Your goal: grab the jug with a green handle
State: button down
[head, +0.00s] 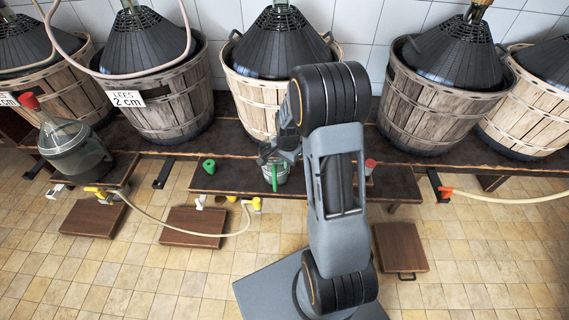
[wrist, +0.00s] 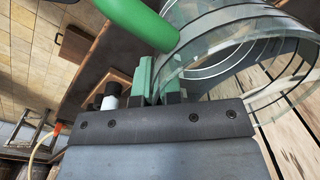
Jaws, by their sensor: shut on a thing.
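The clear jug (head: 283,175) with a green handle (head: 273,180) stands at the low bench in the head view, partly behind my arm. My gripper (head: 267,156) is at the jug's upper left side. In the wrist view, the jug's clear, ringed body (wrist: 245,48) fills the upper right, and its thick green handle (wrist: 140,22) curves in from the top. My gripper's green-padded fingers (wrist: 157,78) also show there, close together beside the handle and the jug's wall. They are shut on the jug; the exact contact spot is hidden.
Large wooden baskets with dark-topped demijohns (head: 158,105) line the long bench behind. A red-capped glass demijohn (head: 72,148) stands at left. A small green object (head: 209,166) sits on the low bench, left of the jug. A hose (head: 225,235) and wooden stools (head: 193,226) occupy the tiled floor.

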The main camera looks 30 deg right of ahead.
jog(key=s+r+p, duration=0.3)
jog(key=s+r, duration=0.9)
jog(key=s, duration=0.2)
jog(key=shift+a, duration=0.4)
jog(key=shift+w, duration=0.1)
